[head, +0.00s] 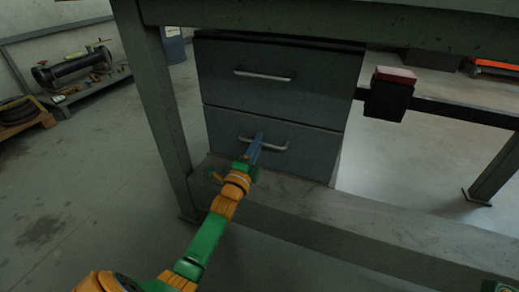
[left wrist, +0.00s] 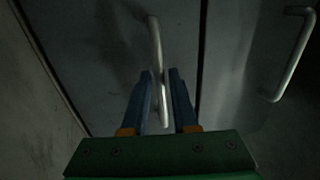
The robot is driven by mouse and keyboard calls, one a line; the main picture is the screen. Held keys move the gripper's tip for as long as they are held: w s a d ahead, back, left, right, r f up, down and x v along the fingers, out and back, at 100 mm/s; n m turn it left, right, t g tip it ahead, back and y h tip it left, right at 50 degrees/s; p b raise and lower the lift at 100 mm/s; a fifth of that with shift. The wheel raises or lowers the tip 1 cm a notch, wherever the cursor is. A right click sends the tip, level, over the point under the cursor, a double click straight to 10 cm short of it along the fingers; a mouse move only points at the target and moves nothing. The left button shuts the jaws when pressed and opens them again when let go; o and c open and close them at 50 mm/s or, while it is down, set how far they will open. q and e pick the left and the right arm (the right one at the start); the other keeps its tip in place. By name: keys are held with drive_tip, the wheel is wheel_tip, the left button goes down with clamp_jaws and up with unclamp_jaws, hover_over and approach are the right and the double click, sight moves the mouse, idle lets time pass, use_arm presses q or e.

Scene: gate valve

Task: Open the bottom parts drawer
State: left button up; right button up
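The bottom parts drawer (head: 308,158) is the lower of two grey drawers under the bench, and its front looks flush with the cabinet. Its metal bar handle (head: 276,147) also shows in the left wrist view (left wrist: 155,40). My left gripper (head: 257,139) is at this handle, near its left half in the head view. In the left wrist view its two blue fingers (left wrist: 160,73) are apart, with the bar passing between them and a small gap showing.
The closed upper drawer (head: 240,88) has a similar handle (head: 263,75). A bench leg (head: 160,100) stands left of the drawers, and a low beam (head: 330,215) runs in front below them. A black box with a red top (head: 388,95) is at right.

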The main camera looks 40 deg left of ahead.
use_arm(q)
drive_tip(key=shift+w+a+r, duration=0.1)
drive_tip(key=shift+w, duration=0.2)
clamp_jaws()
idle(1.2)
